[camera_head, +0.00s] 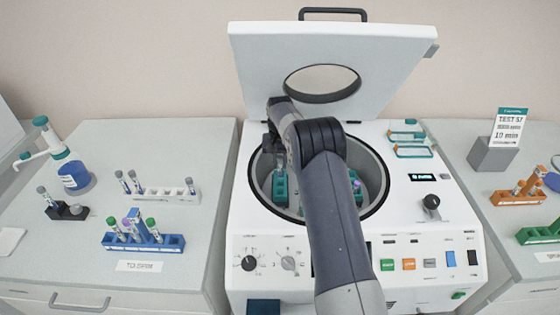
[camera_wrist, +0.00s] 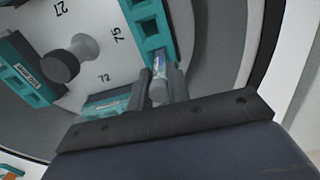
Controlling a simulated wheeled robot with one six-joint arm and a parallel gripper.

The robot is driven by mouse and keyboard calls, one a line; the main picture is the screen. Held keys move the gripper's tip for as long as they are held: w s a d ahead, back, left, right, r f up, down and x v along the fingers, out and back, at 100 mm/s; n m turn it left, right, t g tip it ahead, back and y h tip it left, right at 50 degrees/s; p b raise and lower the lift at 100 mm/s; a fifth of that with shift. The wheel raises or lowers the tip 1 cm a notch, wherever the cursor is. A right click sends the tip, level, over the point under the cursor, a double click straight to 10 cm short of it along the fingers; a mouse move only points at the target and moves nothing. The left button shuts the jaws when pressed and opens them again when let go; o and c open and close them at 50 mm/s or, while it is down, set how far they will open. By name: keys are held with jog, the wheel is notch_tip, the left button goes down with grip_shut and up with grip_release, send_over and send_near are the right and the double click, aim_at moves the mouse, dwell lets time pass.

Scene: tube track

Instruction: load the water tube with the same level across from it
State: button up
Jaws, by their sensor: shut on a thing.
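My gripper (camera_wrist: 160,88) is inside the centrifuge bowl, shut on a grey-capped tube (camera_wrist: 159,68) with a white and blue label. The tube's far end meets a teal rotor bucket (camera_wrist: 150,28); I cannot tell how deep it sits. In the head view my arm covers the rotor's middle, and the held tube is hidden. A teal bucket (camera_head: 280,188) shows left of my arm. Grey-capped tubes (camera_head: 355,182) show right of it. On the left bench, a white rack (camera_head: 170,194) holds two grey-capped tubes (camera_head: 122,181) at its left end.
The centrifuge lid (camera_head: 330,45) stands open behind my arm. The bowl's dark rim (camera_head: 385,205) surrounds the gripper. A hub knob (camera_wrist: 60,66) rises from the rotor. A blue rack (camera_head: 172,243), a black holder (camera_head: 67,211) and a blue-based dispenser (camera_head: 74,176) stand left; an orange rack (camera_head: 510,198) stands right.

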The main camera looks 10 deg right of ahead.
jog(key=shift+f, duration=0.35)
jog(key=o, duration=0.8)
jog(key=shift+r+b, duration=0.7)
jog(key=shift+r, duration=3.05)
